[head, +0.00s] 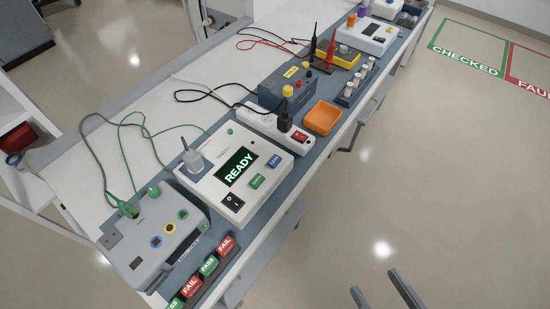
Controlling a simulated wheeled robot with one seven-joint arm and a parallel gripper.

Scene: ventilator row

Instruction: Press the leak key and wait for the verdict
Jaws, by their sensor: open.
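The white tester (213,194) lies on the bench mat, and its screen (237,167) reads READY in green. A blue key (274,161) and a green key (257,182) sit on its face beside the screen. The blue key's small label looks like LEAK, but it is hard to read. A black rocker switch (233,201) is at the tester's near corner. My gripper (381,285) is open and empty at the bottom right edge, over the floor, well apart from the tester. Only its two fingers show.
A grey ventilator unit (160,240) with green leads stands left of the tester, with red and green FAIL and PASS tags (209,265) in front. A power strip (262,122), an orange tray (323,118) and other instruments lie farther along. The floor right of the bench is clear.

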